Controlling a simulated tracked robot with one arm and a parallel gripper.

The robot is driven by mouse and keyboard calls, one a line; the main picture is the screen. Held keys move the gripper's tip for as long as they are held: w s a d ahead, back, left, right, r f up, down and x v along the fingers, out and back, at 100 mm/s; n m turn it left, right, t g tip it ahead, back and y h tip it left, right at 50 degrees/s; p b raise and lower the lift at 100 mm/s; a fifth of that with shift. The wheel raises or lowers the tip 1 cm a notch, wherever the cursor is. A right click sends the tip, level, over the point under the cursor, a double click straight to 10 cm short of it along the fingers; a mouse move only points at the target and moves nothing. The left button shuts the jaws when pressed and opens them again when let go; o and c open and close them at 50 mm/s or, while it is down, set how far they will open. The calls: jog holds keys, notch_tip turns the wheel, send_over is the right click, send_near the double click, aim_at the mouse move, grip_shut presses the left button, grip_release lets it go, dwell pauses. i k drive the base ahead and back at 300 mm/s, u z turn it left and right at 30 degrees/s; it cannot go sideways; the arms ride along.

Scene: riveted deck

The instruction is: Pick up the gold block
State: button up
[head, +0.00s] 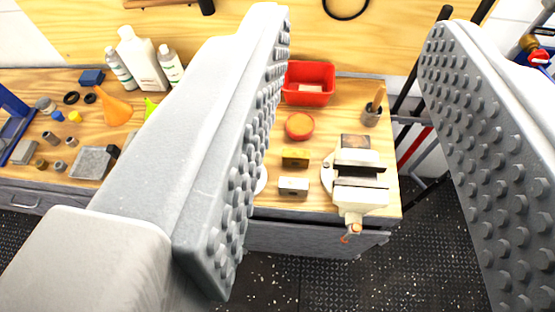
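The gold block (296,157) is a small dark-yellow block lying on the wooden workbench, seen in the head view between my gripper's two fingers. A pale grey-white block with a dark spot (293,187) lies just in front of it. My gripper (352,38) is open and empty, its two grey studded fingers wide apart in the foreground. The gold block is beyond the fingers and apart from them, nearer the left finger in the picture. The left finger hides part of the bench.
Bottles (143,58), an orange funnel (114,108) and small parts fill the bench's left.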

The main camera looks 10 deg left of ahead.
aim_at(297, 158)
jog(key=z, duration=1.3)
jog(key=k, duration=0.85)
jog(key=u, duration=1.8)
jog(key=i, duration=1)
jog(key=u, duration=0.05)
